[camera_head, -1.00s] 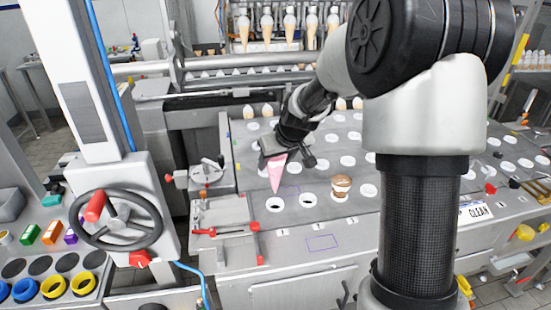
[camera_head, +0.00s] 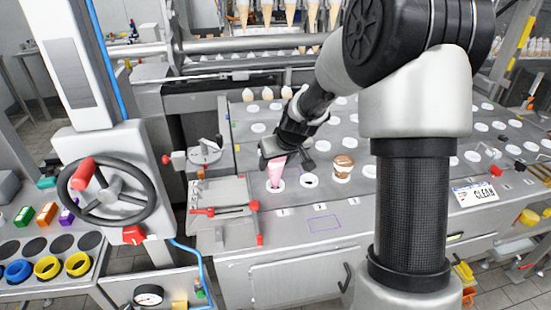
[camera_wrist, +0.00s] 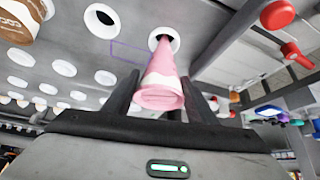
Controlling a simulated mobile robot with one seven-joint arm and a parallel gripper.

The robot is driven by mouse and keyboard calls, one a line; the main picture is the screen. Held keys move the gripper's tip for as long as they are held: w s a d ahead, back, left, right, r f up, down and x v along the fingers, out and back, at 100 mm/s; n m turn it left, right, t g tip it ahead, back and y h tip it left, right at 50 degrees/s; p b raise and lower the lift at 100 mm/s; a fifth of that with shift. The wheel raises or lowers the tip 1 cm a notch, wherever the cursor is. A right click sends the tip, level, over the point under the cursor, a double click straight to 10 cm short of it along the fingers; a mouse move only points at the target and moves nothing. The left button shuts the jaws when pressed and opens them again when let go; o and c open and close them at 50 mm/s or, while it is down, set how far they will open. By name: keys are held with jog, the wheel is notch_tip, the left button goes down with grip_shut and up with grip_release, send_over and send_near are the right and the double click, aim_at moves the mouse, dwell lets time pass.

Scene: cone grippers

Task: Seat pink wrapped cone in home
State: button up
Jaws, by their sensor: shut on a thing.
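The pink wrapped cone (camera_head: 275,172) is held point down by my gripper (camera_head: 282,158), with its lower end in the front-left white-ringed hole (camera_head: 274,188) of the grey deck. In the wrist view the pink cone (camera_wrist: 164,70) runs from between my gripper's dark fingers (camera_wrist: 163,98) to the hole (camera_wrist: 164,41), and its tip is hidden inside. A white band crosses its wide end. My gripper is shut on it. I cannot tell whether the cone touches the hole's bottom.
An empty ringed hole (camera_head: 309,181) is just right of the cone. A brown-topped cone (camera_head: 342,167) stands beyond it. A grey fixture with red handles (camera_head: 226,210) lies at the left. The deck in front, with a purple outlined rectangle (camera_head: 324,223), is clear.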

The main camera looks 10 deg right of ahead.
aim_at(276, 172)
jog(key=shift+f+b, duration=1.75)
jog(key=shift+f, duration=0.25)
jog(key=o, duration=0.8)
jog(key=v, duration=1.7)
jog(key=shift+s+r+p, duration=0.1)
jog(key=shift+r+p, duration=0.05)
jog(key=shift+p, duration=0.25)
